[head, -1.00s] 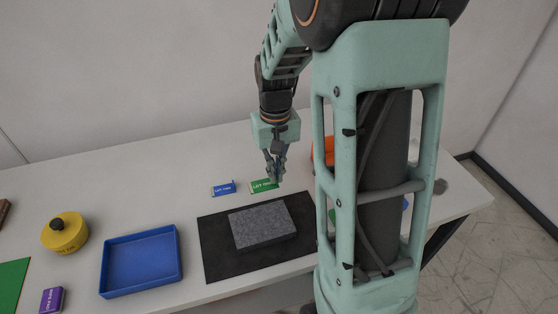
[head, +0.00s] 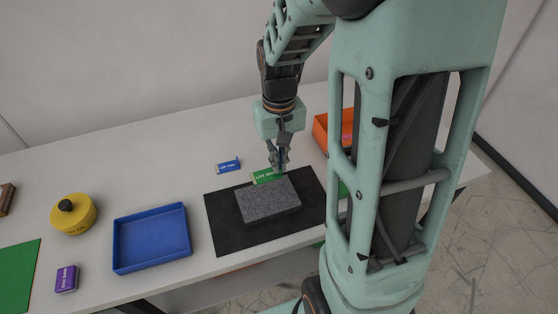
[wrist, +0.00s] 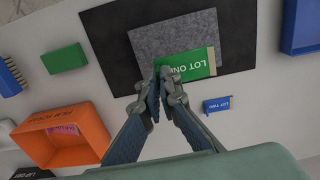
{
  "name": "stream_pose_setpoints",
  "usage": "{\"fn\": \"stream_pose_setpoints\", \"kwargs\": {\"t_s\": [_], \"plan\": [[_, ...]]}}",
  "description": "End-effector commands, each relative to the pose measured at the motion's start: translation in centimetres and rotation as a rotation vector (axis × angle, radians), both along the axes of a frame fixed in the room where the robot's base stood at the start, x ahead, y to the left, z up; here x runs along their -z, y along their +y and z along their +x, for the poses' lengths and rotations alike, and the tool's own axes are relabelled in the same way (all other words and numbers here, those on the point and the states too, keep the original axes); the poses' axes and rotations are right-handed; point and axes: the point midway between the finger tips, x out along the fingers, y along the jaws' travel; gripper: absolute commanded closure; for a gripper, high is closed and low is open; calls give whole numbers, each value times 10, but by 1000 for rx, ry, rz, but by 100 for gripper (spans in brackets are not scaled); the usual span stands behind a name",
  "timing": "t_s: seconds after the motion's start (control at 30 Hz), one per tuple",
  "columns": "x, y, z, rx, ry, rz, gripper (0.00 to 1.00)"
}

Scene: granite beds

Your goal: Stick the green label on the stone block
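The green label (head: 264,177), marked LOT ONE, is held in my gripper (head: 279,166). In the wrist view the fingertips (wrist: 164,74) close on the near edge of the green label (wrist: 188,65). The label overlaps the edge of the grey speckled stone block (head: 268,201) in both views; whether it touches the block cannot be told. The block lies flat on a black mat (head: 228,238), and it also shows in the wrist view (wrist: 170,38).
A blue LOT TWO label (head: 229,166) lies behind the mat. A blue tray (head: 152,239), a yellow round container (head: 72,214) and a purple box (head: 66,279) stand left. An orange bin (wrist: 65,140) stands on the other side, partly behind my arm in the head view.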

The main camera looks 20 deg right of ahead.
Motion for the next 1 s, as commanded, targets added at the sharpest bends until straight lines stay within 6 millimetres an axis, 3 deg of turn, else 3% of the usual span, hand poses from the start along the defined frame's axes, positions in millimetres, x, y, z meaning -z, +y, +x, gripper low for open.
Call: {"fn": "stream_pose_setpoints", "kwargs": {"t_s": [0.7, 1.0], "plan": [[79, 0, 0, 0, 1, 0, 100], [89, 0, 0, 0, 1, 0, 100]]}}
